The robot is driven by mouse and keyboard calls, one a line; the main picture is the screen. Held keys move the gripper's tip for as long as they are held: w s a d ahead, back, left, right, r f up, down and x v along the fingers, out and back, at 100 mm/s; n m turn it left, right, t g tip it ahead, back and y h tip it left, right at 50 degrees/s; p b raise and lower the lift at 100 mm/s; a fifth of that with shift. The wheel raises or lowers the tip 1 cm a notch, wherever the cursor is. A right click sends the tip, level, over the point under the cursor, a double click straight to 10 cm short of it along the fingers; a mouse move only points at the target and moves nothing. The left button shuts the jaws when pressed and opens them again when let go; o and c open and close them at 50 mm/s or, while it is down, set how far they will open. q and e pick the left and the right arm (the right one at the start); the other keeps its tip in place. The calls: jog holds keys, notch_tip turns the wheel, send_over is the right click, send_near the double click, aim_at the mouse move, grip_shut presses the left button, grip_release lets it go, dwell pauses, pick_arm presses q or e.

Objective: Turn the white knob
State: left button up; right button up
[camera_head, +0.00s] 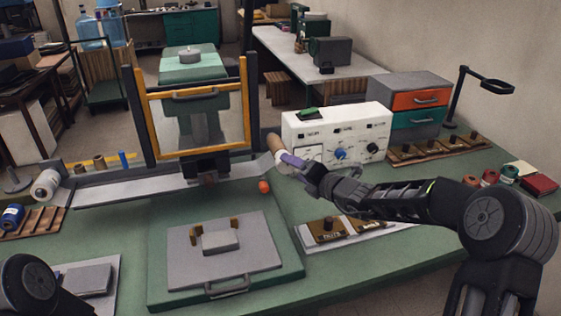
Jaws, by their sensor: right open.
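A white control box (336,127) stands on the green bench right of centre. My left gripper is out of view.
A brown cylinder (277,147) is beside the box's left edge, close to my right gripper. A yellow-framed screen (246,104) stands left of it. An orange ball (264,187) lies on the bench. Orange and teal drawers (417,99) stand behind right.

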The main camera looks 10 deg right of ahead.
aim_at(280, 153)
jog(key=p+x, duration=0.2)
jog(key=x, duration=0.5)
jog(key=shift+w+a, duration=0.15)
jog(key=shift+w, duration=0.15)
jog(key=shift+f, duration=0.1)
jog(key=c, duration=1.4)
